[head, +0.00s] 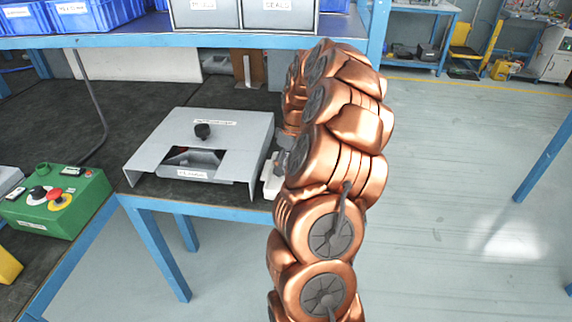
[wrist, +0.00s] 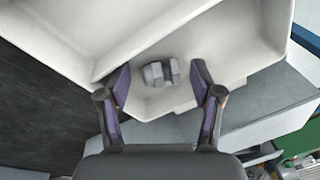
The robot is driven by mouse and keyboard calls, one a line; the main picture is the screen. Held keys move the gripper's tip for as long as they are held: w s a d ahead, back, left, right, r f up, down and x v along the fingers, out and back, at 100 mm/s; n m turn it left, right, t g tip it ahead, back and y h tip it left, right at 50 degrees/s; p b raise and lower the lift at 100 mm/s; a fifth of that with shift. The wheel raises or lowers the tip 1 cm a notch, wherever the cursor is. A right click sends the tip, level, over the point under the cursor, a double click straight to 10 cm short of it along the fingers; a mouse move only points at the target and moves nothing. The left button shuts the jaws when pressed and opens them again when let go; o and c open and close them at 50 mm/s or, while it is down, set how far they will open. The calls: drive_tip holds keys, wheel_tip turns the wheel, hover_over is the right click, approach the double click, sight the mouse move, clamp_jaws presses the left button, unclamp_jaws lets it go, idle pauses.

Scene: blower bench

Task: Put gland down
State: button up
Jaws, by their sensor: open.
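The gland (wrist: 160,73) is a small grey hexagonal fitting in the wrist view. It lies in a narrow part of a white tray (wrist: 200,22). My gripper (wrist: 160,86) is open, with one dark finger on each side of the gland. A gap shows between the gland and each finger. In the head view my copper-coloured arm hides the gland and most of the gripper. Only a bit of the white tray (head: 268,187) shows beside the arm.
A grey metal cover (head: 228,135) with a black knob stands on the dark bench left of my arm. A green control box (head: 55,205) with a red button is at the left front. A blue shelf (head: 130,40) with bins runs above. Open floor lies to the right.

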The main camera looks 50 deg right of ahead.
wheel_tip(320, 180, up, 12)
drive_tip(key=s+d, duration=0.1)
drive_tip(key=shift+d+r+b, duration=0.15)
drive_tip(key=shift+d+b, duration=0.15)
drive_tip(key=shift+d, duration=0.05)
drive_tip(key=s+a+r+n+g, duration=0.1)
drive_tip(key=s+a, duration=0.1)
drive_tip(key=a, duration=1.2)
drive_tip(key=s+a+r+n+g, duration=0.1)
drive_tip(key=s+a, duration=0.2)
drive_tip(key=a, duration=1)
drive_tip(key=s+a+f+m, duration=0.1)
drive_tip(key=s+a+f, duration=0.1)
drive_tip(key=s, duration=0.4)
drive_tip(key=s+a+f+m+g+h, duration=0.1)
drive_tip(key=s+a+f, duration=0.2)
drive_tip(key=s, duration=0.4)
drive_tip(key=s+a+f+m, duration=0.1)
drive_tip(key=s+a+f, duration=0.1)
drive_tip(key=s+a, duration=0.3)
drive_tip(key=shift+s+f+g+h, duration=0.3)
drive_tip(key=shift+s+h, duration=0.1)
drive_tip(key=shift+s, duration=0.6)
